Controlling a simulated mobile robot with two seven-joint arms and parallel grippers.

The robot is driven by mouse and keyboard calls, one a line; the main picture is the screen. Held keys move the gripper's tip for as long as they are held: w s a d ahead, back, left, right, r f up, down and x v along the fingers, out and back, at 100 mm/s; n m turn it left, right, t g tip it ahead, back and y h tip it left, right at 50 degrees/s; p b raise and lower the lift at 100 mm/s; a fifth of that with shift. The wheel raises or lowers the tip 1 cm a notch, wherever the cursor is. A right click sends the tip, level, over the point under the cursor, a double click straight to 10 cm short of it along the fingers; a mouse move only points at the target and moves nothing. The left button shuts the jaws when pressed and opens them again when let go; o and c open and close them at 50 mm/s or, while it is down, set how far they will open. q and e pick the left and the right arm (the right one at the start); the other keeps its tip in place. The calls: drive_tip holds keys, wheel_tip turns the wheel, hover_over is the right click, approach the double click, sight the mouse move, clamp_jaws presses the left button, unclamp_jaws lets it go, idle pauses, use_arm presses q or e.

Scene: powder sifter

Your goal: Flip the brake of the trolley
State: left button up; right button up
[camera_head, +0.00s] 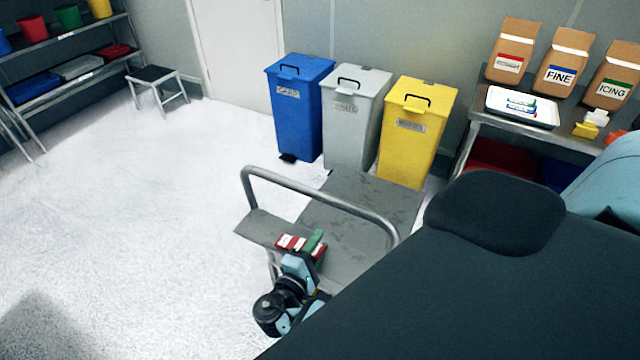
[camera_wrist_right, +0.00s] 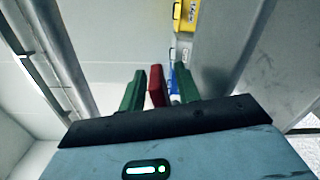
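The grey trolley (camera_head: 345,235) with a bent tubular handle (camera_head: 325,202) stands on the floor in the head view. A small red-and-white part (camera_head: 292,242), which looks like the brake, sits at its near end. My right gripper (camera_head: 308,246) is at this part. In the right wrist view, my right gripper (camera_wrist_right: 160,88) has two green fingers spread apart. The red brake piece (camera_wrist_right: 156,86) shows between them, with a gap on each side. Whether it touches a finger is hard to tell. My left gripper is not in view.
Blue (camera_head: 300,110), grey (camera_head: 352,120) and yellow (camera_head: 415,135) bins stand behind the trolley. A steel table (camera_head: 475,115) with paper bags and a white tray (camera_head: 522,106) is at the right. A stool (camera_head: 157,88) is at the back left. The left floor is clear.

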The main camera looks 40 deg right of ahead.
drive_tip(key=shift+w+d, duration=0.1)
drive_tip(key=shift+d, duration=0.15)
